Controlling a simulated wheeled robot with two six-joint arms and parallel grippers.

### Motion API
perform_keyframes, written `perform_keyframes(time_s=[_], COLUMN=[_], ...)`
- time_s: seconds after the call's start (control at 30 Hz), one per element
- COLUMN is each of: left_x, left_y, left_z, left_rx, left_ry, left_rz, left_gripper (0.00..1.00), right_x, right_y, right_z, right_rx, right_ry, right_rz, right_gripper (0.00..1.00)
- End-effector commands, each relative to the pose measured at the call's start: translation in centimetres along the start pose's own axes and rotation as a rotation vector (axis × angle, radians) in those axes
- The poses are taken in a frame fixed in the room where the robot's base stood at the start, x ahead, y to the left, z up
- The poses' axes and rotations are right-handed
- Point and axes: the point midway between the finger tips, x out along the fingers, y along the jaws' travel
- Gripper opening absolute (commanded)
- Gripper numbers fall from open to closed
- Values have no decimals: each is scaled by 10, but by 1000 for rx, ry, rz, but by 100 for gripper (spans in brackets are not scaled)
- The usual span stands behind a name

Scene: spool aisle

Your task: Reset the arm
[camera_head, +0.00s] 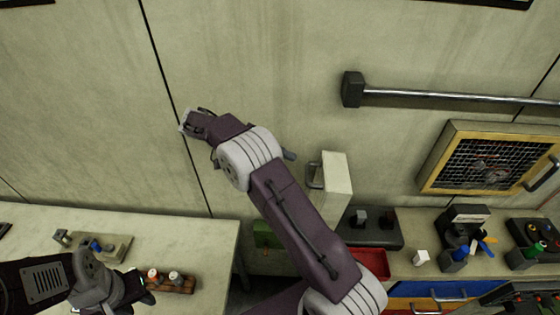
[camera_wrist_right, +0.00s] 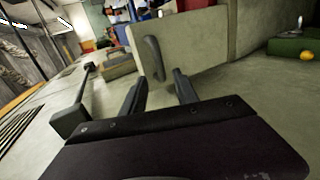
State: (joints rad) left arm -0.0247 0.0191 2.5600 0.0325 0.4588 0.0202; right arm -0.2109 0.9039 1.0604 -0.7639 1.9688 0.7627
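My right arm reaches up the middle of the head view. Its elbow link hides most of my right gripper (camera_head: 290,155), and only a fingertip shows. In the right wrist view the two dark fingers of my right gripper (camera_wrist_right: 160,92) are apart with nothing between them. A pale panel (camera_wrist_right: 200,45) with a dark handle (camera_wrist_right: 153,58) lies beyond the fingertips. The panel also shows in the head view (camera_head: 337,175), just right of the fingertip. My left gripper (camera_head: 135,290) is low at the left, over the bench by a brown block; its fingers are not clear.
A wall rail (camera_head: 440,97) with a black end block and a yellow-framed mesh panel (camera_head: 485,160) are at the right. A brown block (camera_head: 178,284) with small round items is on the left bench (camera_head: 205,235). A red bin (camera_head: 370,262) and several tools crowd the lower right.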

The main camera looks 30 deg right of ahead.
Motion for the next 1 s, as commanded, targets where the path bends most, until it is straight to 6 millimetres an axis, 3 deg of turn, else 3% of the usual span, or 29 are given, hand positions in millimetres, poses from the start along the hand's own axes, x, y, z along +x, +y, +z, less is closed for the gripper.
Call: perform_keyframes(time_s=[0.2,0.67,0.77,0.87,1.0], left_x=[0,1,14,37,68], left_y=[0,0,0,-1,-1], left_z=[0,0,1,4,7], left_rx=[0,0,0,0,0], left_ry=[0,0,0,0,0], left_rz=[0,0,0,0,0], left_gripper=[36,36,36,36,36], right_x=[-11,-9,7,36,69], right_y=[0,-2,-20,-62,-128], right_z=[0,0,2,16,66], right_rx=[-1,-9,-96,-271,-468], right_ry=[-1,1,16,51,127], right_rz=[-1,-8,-83,-269,-601], right_gripper=[36,36,36,36,36])
